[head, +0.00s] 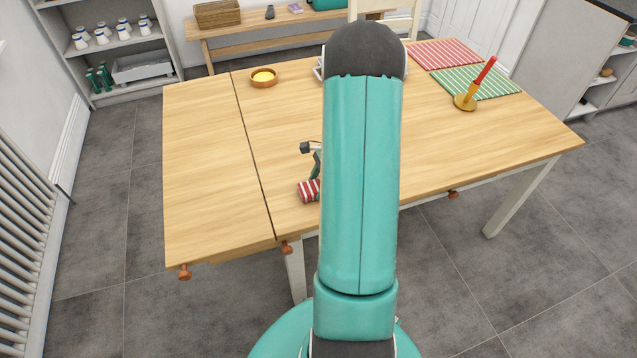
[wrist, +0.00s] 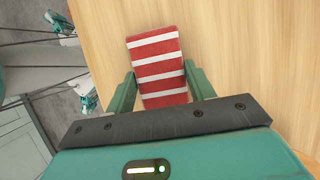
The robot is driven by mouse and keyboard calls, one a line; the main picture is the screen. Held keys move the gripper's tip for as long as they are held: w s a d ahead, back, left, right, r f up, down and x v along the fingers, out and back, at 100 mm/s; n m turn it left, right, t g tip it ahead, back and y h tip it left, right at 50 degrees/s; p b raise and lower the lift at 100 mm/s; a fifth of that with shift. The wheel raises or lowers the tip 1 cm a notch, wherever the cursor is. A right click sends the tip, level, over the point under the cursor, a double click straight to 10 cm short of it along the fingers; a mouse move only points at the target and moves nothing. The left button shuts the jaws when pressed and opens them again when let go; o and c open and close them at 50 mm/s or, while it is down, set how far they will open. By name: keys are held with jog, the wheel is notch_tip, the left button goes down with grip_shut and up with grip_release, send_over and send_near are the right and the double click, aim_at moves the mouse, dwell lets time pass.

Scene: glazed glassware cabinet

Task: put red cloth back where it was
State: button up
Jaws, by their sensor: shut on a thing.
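The red cloth (wrist: 156,62), with white stripes, sits between the two fingers of my gripper (wrist: 160,85) in the wrist view, and my gripper is shut on it. In the head view the cloth (head: 309,190) shows as a small striped bundle over the near edge area of the wooden table (head: 205,150), left of my arm. My gripper (head: 313,178) is mostly hidden there behind my arm. I cannot tell whether the cloth touches the table top. A red-striped mat (head: 443,53) and a green-striped mat (head: 480,83) lie at the table's far right.
A wooden bowl (head: 264,77) sits at the back left. A bench (head: 280,27) and a shelf (head: 115,45) stand behind. The left table leaf is clear.

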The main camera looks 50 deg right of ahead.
jog(key=o, duration=0.9)
jog(key=shift+f, duration=0.1)
jog(key=shift+o, duration=0.2)
jog(key=v, duration=1.2)
jog(key=w+a+r+n+h, duration=0.1)
jog(key=w+a+r+n, duration=0.1)
jog(key=a+r+n, duration=0.45)
jog(key=w+a+r+n+h, duration=0.1)
jog(key=a+r+n, duration=0.3)
jog(key=a+r, duration=0.55)
jog(key=s+a+r+n+t, duration=0.1)
jog(key=s+a+n, duration=0.2)
jog(key=a, duration=0.4)
jog(key=s+a+r+n+t+h, duration=0.1)
jog(key=s+a+r+n, duration=0.1)
jog(key=a+n, duration=0.4)
jog(key=s+a+r+n+t+h, duration=0.1)
jog(key=s+a+r+n, duration=0.1)
jog(key=s+a+n, duration=0.2)
jog(key=s+a, duration=0.1)
jog(key=a, duration=0.2)
jog(key=shift+a, duration=0.35)
